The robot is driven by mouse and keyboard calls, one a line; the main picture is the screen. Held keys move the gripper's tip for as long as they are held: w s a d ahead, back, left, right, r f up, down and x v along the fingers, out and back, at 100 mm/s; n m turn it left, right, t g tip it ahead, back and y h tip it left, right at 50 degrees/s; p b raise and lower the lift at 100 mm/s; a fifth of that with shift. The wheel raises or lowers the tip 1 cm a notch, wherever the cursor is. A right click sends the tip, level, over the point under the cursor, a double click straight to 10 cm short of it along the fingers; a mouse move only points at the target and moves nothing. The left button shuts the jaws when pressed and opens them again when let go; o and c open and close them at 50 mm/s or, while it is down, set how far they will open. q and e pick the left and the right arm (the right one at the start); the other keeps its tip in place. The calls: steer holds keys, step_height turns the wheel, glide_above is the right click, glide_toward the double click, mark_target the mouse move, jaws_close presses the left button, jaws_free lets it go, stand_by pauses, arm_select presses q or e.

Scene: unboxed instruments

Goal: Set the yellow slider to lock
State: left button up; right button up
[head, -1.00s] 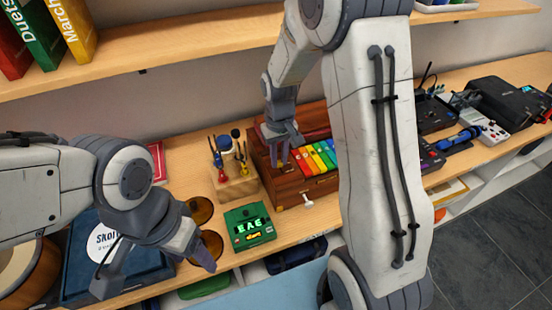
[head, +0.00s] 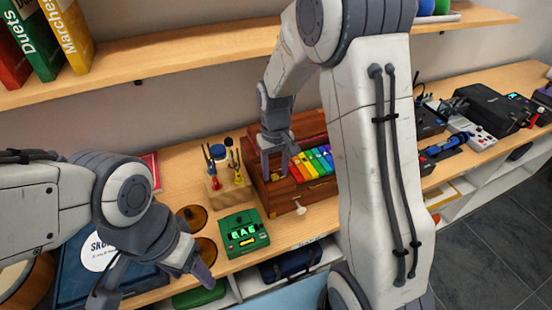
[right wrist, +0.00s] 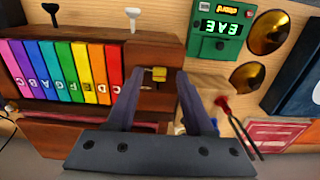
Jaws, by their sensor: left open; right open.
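The yellow slider (right wrist: 159,74) is a small block in a slot at the end of the wooden instrument box (right wrist: 150,50), beside its coloured bars. In the right wrist view it lies between and just beyond the fingertips of my right gripper (right wrist: 157,86), which is open and empty. I cannot tell whether the fingers touch it. In the head view my right gripper (head: 274,168) is over the left end of the wooden box (head: 300,197). Lock markings are not readable. My left gripper (head: 152,284) is open and empty at the lower left, away from the wooden box.
Two amber discs (head: 203,250) and a blue box (head: 72,280) lie further left. A shelf (head: 180,60) runs above.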

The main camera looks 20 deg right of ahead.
mark_target(276, 177)
step_height(276, 177, up, 9)
steer(key=b, duration=0.1)
steer(key=shift+r, duration=0.2)
